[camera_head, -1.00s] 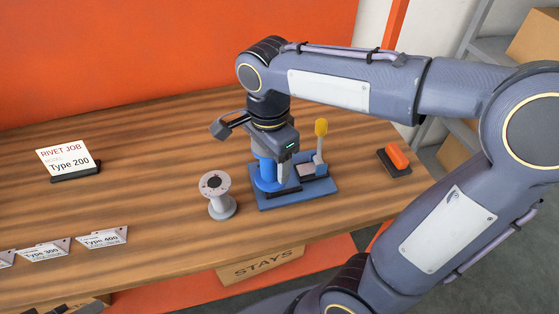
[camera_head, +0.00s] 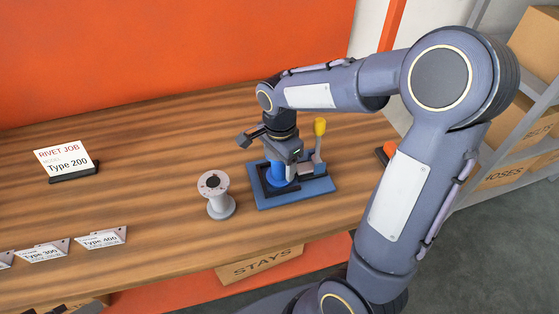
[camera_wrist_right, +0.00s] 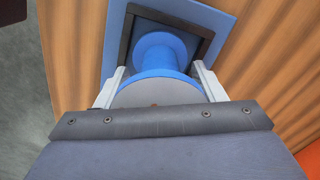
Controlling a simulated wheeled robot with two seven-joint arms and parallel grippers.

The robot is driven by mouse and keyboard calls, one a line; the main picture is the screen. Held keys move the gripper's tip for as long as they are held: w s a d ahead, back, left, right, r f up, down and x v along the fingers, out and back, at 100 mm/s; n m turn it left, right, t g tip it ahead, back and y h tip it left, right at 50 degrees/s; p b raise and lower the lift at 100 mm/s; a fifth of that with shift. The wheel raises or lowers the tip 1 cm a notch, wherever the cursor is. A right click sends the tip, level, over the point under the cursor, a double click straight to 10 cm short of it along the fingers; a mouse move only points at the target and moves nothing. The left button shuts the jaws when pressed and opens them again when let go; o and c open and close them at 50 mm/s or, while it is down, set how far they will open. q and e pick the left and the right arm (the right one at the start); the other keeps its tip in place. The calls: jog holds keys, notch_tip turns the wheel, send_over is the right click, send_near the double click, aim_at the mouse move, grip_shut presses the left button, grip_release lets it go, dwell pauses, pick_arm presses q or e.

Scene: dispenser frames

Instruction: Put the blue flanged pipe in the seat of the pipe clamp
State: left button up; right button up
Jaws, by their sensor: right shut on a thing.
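The blue flanged pipe (camera_head: 279,180) is upright in my right gripper (camera_head: 284,162), which is shut on its upper part. In the right wrist view the pipe (camera_wrist_right: 160,50) runs between the two fingers (camera_wrist_right: 156,88), and its lower flange appears inside a dark square frame, the seat (camera_wrist_right: 124,40). The pipe clamp has a blue base plate (camera_head: 318,187) and a lever with a yellow knob (camera_head: 320,126) on its right side. Whether the lower flange touches the seat floor or hangs just above it, I cannot tell. My left gripper is out of view.
A grey flanged spool (camera_head: 216,194) stands left of the clamp. An orange-topped item (camera_head: 390,149) lies to the right, partly hidden by my arm. A Type 200 sign (camera_head: 68,162) and several small plates (camera_head: 102,238) are at the left. The middle-left of the table (camera_head: 150,180) is clear.

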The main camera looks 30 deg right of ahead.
jog(key=shift+f, duration=0.1)
jog(key=o, duration=1.4)
